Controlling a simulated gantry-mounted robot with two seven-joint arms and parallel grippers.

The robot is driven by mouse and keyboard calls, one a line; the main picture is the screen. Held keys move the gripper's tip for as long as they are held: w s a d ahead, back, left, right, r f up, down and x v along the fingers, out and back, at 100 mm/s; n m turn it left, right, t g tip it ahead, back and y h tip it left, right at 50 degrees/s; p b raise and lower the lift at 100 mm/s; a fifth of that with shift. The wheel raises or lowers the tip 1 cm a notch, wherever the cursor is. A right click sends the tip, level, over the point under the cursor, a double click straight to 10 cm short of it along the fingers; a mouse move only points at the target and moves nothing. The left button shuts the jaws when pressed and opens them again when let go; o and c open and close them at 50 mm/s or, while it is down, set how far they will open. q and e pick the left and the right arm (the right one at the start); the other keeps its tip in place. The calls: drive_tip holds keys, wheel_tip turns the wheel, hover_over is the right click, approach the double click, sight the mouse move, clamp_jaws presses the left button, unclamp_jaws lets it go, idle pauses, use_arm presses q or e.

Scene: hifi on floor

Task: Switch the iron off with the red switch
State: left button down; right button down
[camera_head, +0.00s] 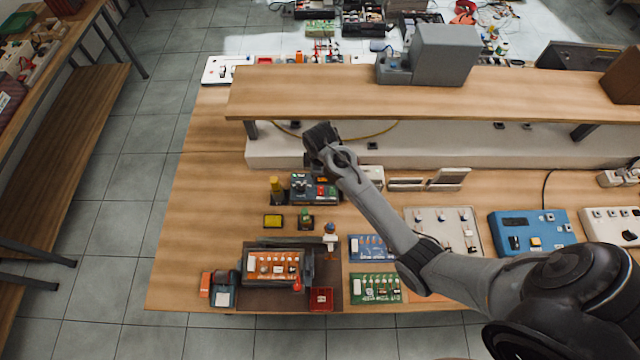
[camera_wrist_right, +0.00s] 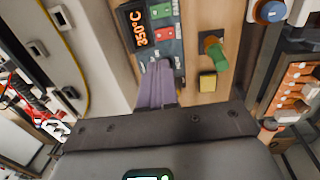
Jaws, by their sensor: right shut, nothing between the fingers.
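My right gripper (camera_head: 311,163) hangs just behind and above the station. In the wrist view its fingers (camera_wrist_right: 157,80) are together and empty, with the tips close to the panel's edge near the red switch. Contact cannot be told. My left gripper is not in view.
The wooden shelf (camera_head: 420,95) runs behind the station. In front stand a yellow pad (camera_head: 273,221), a green-topped piece (camera_head: 306,219) and a holder with an orange board (camera_head: 272,264). Blue and green boards lie to the right. The bench's left part is clear.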

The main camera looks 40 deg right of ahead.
sight(320, 188)
drive_tip(key=f, duration=0.7)
drive_tip(key=w+d+f, duration=0.1)
drive_tip(key=f, duration=0.3)
drive_tip(key=shift+f, duration=0.35)
